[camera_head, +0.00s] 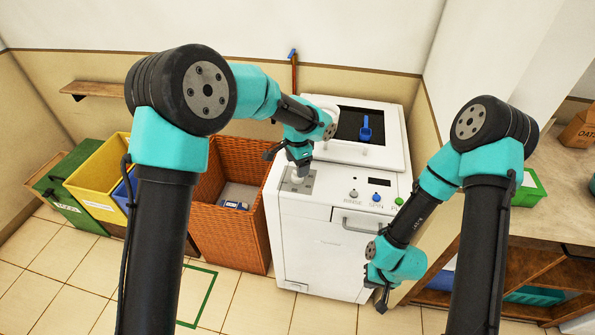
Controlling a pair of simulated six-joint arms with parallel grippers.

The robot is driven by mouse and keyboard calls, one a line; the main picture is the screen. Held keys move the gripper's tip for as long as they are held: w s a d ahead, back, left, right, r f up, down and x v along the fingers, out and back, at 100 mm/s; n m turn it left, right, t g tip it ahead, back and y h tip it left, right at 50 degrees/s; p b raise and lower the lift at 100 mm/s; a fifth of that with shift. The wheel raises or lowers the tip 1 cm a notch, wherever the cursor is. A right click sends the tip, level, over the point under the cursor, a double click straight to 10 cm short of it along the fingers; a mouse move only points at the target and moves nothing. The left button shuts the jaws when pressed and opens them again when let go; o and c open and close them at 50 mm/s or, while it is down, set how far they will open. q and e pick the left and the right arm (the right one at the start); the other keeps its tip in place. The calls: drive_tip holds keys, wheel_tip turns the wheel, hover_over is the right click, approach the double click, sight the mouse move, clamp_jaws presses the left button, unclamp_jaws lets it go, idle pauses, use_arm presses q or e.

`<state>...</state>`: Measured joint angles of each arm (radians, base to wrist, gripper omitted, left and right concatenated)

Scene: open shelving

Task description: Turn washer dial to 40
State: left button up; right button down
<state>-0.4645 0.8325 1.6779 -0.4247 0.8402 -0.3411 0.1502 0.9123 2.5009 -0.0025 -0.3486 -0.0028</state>
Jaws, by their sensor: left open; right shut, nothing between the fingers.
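The white washer (310,235) stands in the middle of the view. On the left of its control top is a grey dial panel (297,184). My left gripper (300,168) is open, pointing down right over this panel. It hides most of the dial, so I cannot read the setting or tell whether the fingers touch it. My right gripper (382,302) is shut and empty, low in front of the washer's right side.
Rinse, spin and green buttons (398,201) and a dark display (379,182) are right of the panel. A blue scoop (365,129) is at the washer's back. A wicker hamper (240,248) stands left, a wooden counter (560,205) right.

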use_arm(q)
wheel_tip(320, 180, up, 13)
drive_tip(key=shift+f, duration=0.2)
idle(0.5)
